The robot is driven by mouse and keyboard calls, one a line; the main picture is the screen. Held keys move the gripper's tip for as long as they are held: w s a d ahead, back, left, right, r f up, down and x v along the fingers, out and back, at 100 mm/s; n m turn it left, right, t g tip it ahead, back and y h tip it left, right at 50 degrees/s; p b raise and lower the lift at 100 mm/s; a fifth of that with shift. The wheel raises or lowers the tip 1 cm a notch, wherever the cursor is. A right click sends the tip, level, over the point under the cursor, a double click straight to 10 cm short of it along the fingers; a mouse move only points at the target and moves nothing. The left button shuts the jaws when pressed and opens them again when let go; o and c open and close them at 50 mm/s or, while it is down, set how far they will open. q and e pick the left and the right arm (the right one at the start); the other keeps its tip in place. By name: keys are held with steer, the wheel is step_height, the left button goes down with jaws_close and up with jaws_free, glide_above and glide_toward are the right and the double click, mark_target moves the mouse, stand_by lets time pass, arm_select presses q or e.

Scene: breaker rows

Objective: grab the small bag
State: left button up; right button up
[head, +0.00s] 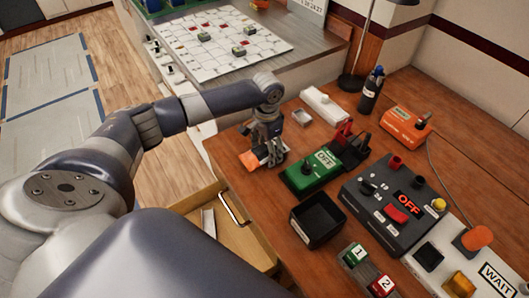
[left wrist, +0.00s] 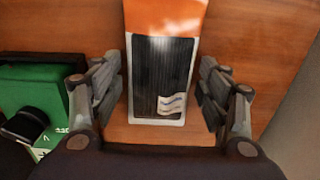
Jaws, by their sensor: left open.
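The small bag (left wrist: 164,75) is orange at the top with a dark striped front and a small white label. It lies on the wooden table in the left wrist view, between the two spread fingers of my left gripper (left wrist: 160,88). A gap shows on both sides of the bag, so the fingers appear apart from it. In the head view, an orange part of the bag (head: 249,159) shows beneath my left gripper (head: 265,156), near the table's left edge; the gripper hides the rest. My right gripper is not in view.
A green box marked OFF (head: 308,177) stands just right of the gripper, also in the left wrist view (left wrist: 35,85). A black open tray (head: 318,219) and a dark OFF panel (head: 393,208) stand nearer. An open drawer (head: 207,217) juts out below the table edge.

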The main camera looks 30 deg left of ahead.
arm_select(q)
steer(key=shift+c, duration=0.6)
steer(key=c, duration=1.1)
steer(key=shift+o, duration=0.2)
steer(key=shift+r, duration=0.15)
